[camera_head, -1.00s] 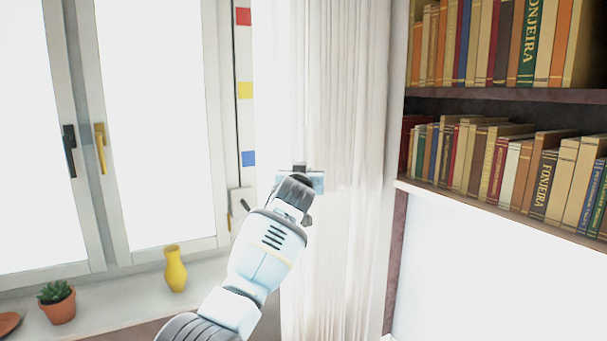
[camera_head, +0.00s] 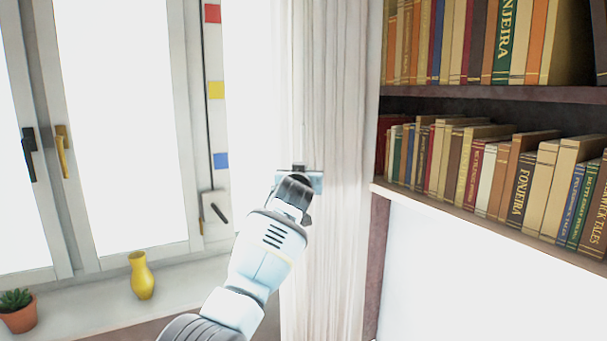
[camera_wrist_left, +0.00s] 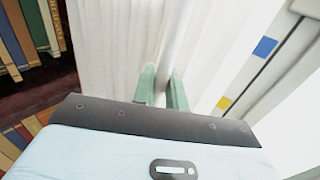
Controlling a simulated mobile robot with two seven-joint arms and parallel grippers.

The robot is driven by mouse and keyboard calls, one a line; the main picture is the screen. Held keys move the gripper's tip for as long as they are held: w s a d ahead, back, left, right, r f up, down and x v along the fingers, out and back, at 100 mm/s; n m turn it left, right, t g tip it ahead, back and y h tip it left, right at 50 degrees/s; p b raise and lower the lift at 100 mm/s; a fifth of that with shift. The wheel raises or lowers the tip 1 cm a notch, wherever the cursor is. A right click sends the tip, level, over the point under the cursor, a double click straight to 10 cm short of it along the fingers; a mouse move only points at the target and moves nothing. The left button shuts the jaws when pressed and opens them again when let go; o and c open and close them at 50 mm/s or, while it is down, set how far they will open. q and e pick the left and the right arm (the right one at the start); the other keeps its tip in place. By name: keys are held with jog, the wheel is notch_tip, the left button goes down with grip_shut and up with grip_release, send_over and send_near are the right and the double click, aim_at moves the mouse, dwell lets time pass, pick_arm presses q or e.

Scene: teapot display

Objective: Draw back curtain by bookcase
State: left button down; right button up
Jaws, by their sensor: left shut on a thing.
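The white curtain (camera_head: 345,110) hangs in folds between the window and the bookcase (camera_head: 480,93). It also fills the upper middle of the left wrist view (camera_wrist_left: 115,45). My left gripper (camera_head: 300,170) reaches up to the curtain's left edge. In the left wrist view, its two pale green fingers (camera_wrist_left: 163,88) are shut on the curtain cloth, with a fold running between them. The fingertips are hidden behind the gripper body in the head view. My right gripper is in neither view.
A window with a yellow handle (camera_head: 62,150) is at the left. A yellow vase (camera_head: 141,276) and a potted cactus (camera_head: 17,310) stand on the sill. A strip with coloured squares (camera_head: 216,90) hangs beside the window. Bookcase shelves full of books border the curtain's right.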

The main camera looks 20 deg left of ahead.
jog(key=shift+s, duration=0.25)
pick_arm(q)
jog(key=c, duration=1.5)
grip_release()
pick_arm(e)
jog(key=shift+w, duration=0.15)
pick_arm(q)
jog(key=shift+s, duration=0.1)
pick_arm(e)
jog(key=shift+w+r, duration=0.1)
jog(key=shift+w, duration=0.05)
pick_arm(q)
jog(key=p+v, duration=0.1)
jog(key=v, duration=0.6)
jog(key=shift+s, duration=0.35)
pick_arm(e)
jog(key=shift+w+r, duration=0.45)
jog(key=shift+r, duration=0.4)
pick_arm(q)
jog(key=shift+r, duration=0.1)
